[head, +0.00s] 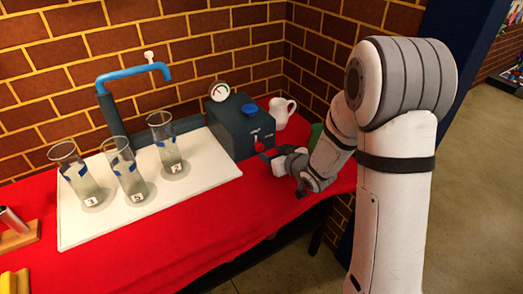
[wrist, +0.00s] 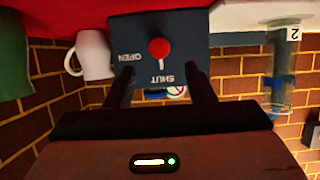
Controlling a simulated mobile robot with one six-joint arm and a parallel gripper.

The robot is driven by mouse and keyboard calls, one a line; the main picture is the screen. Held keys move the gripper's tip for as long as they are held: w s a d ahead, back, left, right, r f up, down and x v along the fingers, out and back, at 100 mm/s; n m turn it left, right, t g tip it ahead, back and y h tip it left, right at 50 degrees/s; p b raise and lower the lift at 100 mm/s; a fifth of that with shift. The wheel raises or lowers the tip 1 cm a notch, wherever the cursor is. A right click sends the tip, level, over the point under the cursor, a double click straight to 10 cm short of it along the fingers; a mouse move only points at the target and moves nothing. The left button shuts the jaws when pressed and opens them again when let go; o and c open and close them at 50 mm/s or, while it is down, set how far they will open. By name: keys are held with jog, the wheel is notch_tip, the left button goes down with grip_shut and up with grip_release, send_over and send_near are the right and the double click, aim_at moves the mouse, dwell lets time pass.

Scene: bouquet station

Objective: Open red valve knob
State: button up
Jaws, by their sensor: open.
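The red valve knob (head: 259,146) is on the front of a dark blue-grey box (head: 240,128) on the table. In the wrist view, which is upside down, the red knob (wrist: 159,48) shows whole on the box face, between the labels OPEN and SHUT. Its narrow end appears to point toward SHUT. My gripper (head: 275,158) is in front of the box. In the wrist view my gripper (wrist: 158,74) is open and empty, its two dark fingers spread either side of the knob's line. The fingers look apart from the knob.
The box carries a blue knob (head: 249,108) and a gauge (head: 219,92). A white pitcher (head: 281,112) and a green object (head: 316,133) stand right of it. Numbered glass cylinders (head: 127,172) stand on a white board (head: 205,182) at left, near a blue tap (head: 132,72).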

aim_at(260, 148)
jog(key=x, duration=0.7)
jog(key=shift+w+a, duration=0.15)
jog(key=shift+a, duration=0.05)
jog(key=shift+c, duration=0.6)
